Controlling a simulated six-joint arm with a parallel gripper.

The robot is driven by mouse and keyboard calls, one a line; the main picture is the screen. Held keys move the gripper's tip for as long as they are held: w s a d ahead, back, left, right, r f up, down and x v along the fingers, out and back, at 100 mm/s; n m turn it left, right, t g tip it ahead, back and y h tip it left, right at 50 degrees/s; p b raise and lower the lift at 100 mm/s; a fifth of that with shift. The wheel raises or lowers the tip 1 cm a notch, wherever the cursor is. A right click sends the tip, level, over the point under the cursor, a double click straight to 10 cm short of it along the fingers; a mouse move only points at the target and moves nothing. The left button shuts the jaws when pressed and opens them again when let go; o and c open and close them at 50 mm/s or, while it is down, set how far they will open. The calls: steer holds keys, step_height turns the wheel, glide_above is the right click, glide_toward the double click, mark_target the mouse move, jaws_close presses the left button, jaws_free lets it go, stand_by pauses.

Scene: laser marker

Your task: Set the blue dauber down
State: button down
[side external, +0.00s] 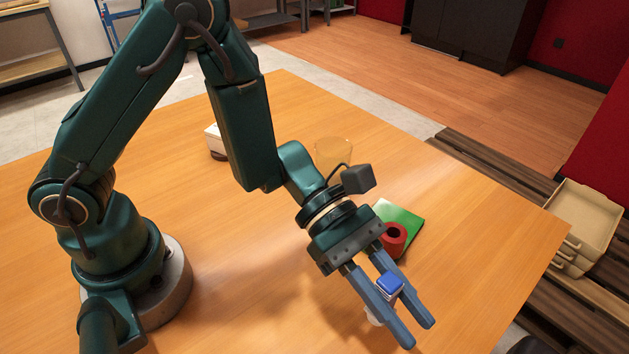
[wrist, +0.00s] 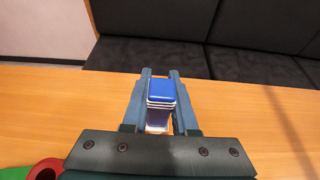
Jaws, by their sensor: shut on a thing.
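The blue dauber (side external: 389,284) has a blue top and a white lower body. It is between the two fingers of my gripper (side external: 396,302), which is shut on it. In the wrist view the dauber (wrist: 160,102) stands between the fingers of my gripper (wrist: 160,95), blue top toward the camera. In the side view its lower end is partly hidden by the near finger, and I cannot tell whether it touches the table.
A red ring-shaped object (side external: 394,239) sits at the edge of a green and white pad (side external: 403,222) just behind my gripper. The wooden table (side external: 490,235) is bare to the right.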

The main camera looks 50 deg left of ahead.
steer(key=shift+f, duration=1.95)
steer(key=shift+f, duration=0.1)
steer(key=c, duration=0.7)
jaws_free()
